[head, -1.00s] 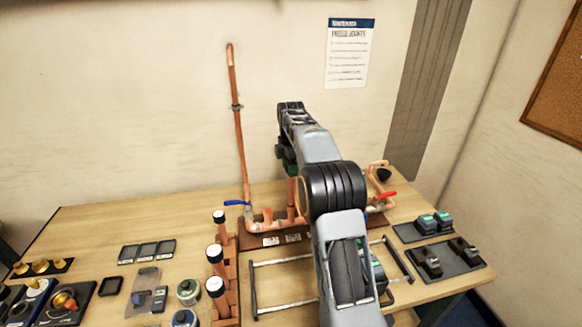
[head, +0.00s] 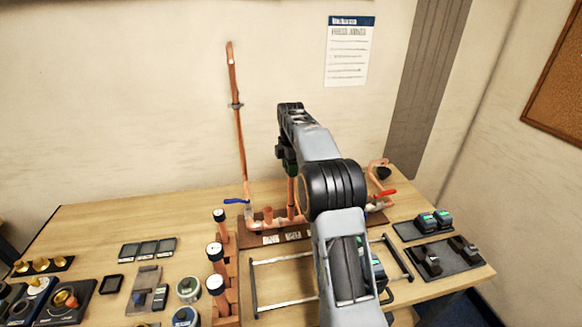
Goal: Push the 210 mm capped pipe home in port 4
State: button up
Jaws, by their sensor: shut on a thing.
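A copper pipe (head: 291,193) stands upright at the copper manifold (head: 268,223) at the back of the bench. Its lower end meets the manifold near a port; I cannot read the port numbers or tell how deep it sits. My gripper (head: 290,168) is at the pipe's upper part, shut on it. My arm hides the fingertips in part, the pipe's top and cap, and much of the manifold's right side.
A tall copper pipe (head: 238,130) rises on the left by a blue valve handle (head: 236,201). A red handle (head: 385,194) is on the right. Several capped pipes (head: 216,255) stand in a rack at front left. A metal frame (head: 283,262) lies before the manifold.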

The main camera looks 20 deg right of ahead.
jog(key=shift+f, duration=0.35)
dwell(0.5)
jog(key=o, duration=1.5)
jog(key=shift+r, duration=3.55)
